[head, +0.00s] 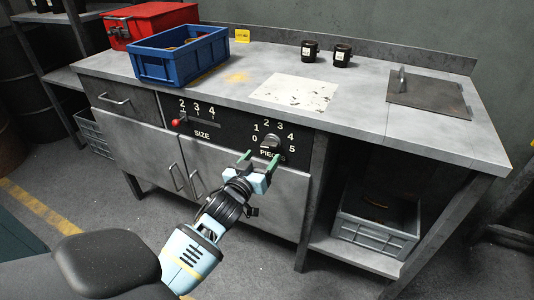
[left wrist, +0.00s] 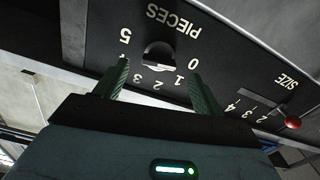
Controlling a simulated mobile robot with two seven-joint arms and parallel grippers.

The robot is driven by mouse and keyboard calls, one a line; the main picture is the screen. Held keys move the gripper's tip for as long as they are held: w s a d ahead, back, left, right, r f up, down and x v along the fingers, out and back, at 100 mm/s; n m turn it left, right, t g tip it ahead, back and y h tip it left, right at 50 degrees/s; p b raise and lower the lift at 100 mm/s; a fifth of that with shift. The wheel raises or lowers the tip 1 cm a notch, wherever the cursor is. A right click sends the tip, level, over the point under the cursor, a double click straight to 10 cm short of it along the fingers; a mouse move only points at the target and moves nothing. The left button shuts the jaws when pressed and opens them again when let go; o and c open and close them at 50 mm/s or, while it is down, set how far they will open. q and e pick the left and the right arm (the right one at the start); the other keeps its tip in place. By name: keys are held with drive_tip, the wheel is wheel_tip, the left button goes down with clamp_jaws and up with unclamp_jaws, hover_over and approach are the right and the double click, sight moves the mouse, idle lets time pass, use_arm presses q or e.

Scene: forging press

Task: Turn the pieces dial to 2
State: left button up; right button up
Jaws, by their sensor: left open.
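The pieces dial (head: 271,142) is a grey knob on the black front panel, ringed by the numbers 0 to 5 with PIECES below. I cannot tell which number it points to. It also shows in the left wrist view (left wrist: 159,54), upside down, between my fingers. My left gripper (head: 257,159) is open, its two green fingertips just in front of and below the dial. In the left wrist view the fingertips (left wrist: 158,72) stand either side of the knob, with no clear contact. My right gripper is in neither view.
The size slider with its red knob (head: 176,122) sits left of the dial. The worktop above holds a blue crate (head: 180,65), a red toolbox (head: 150,22), two black cups and a dark plate (head: 428,95). A grey crate (head: 375,238) stands on the lower shelf.

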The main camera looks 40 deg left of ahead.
sight(271, 144)
use_arm(q)
drive_tip(key=x, duration=0.3)
drive_tip(key=shift+w, duration=0.35)
drive_tip(key=c, duration=1)
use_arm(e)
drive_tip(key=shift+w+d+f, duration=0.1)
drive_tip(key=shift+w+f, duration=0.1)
